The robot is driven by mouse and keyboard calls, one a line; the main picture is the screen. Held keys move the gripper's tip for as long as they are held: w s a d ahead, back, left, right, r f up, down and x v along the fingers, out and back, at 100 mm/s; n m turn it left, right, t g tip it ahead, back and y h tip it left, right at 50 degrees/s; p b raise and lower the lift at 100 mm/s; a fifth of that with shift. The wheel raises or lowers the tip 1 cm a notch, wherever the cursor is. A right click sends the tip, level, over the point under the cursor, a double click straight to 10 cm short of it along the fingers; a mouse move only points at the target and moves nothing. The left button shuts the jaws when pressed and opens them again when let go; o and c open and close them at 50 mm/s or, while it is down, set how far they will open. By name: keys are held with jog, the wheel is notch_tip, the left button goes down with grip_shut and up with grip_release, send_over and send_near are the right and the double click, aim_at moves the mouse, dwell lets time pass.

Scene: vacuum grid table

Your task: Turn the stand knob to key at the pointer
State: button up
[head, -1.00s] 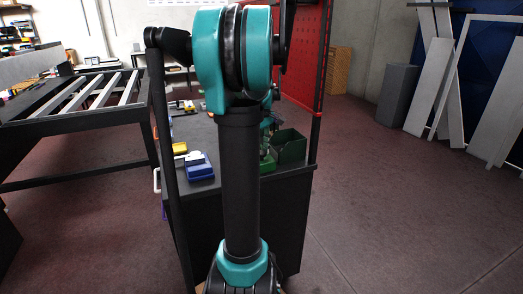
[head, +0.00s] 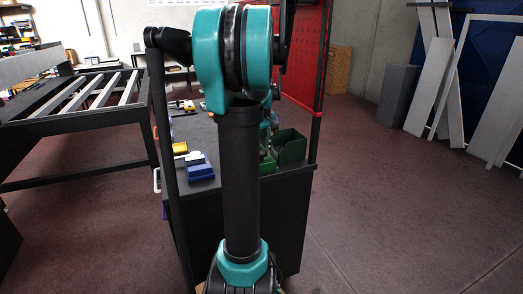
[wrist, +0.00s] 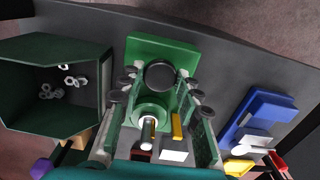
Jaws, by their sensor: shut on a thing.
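In the wrist view a green stand (wrist: 140,45) lies ahead of my gripper (wrist: 159,76). A black round knob (wrist: 160,75) sits on it, between my two fingertips. My gripper is shut on this knob. Nearer the camera, between the fingers, are a green round part (wrist: 152,109) with a pale metal pin (wrist: 147,132) and a small yellow piece (wrist: 177,125). I cannot tell which marks are the key and the pointer. In the head view my arm hides the gripper and most of the stand.
A green bin (wrist: 60,50) with several white nuts stands left of the stand. A blue box (wrist: 262,112) lies to the right; it also shows in the head view (head: 200,172). A yellow item (head: 180,148) lies behind it. A red perforated panel (head: 304,60) rises beside the table.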

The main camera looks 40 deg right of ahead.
jog(key=m, duration=0.4)
jog(key=shift+m, duration=0.3)
jog(key=m, duration=0.4)
jog(key=shift+m, duration=0.3)
jog(key=o, duration=1.2)
jog(key=shift+c, duration=0.2)
notch_tip(320, 180, up, 12)
